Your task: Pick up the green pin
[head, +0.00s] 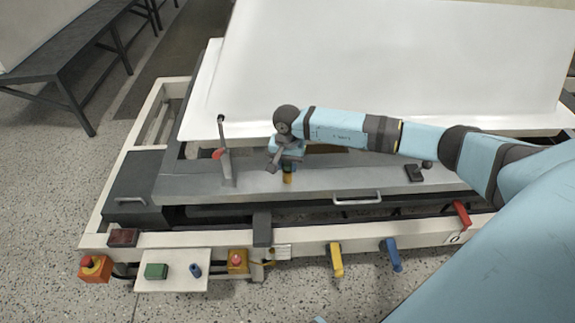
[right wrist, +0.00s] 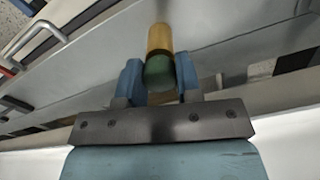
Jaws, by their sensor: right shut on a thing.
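The green pin (right wrist: 159,72) shows in the right wrist view as a rounded green end between the two blue fingers of my right gripper (right wrist: 158,80). A yellow-orange cylinder (right wrist: 159,38) lies in line with it, beyond the fingertips. I cannot tell whether the green and yellow parts are one piece. In the head view my right gripper (head: 286,158) points down over the grey ledge, and the yellow part (head: 288,178) shows just below it. My right gripper is shut on the green pin. My left gripper is not in view.
A large white shell (head: 380,55) stands behind the grey ledge (head: 330,183). A small black block (head: 414,173) sits to the right. Yellow (head: 336,260) and blue (head: 391,255) handles hang at the front.

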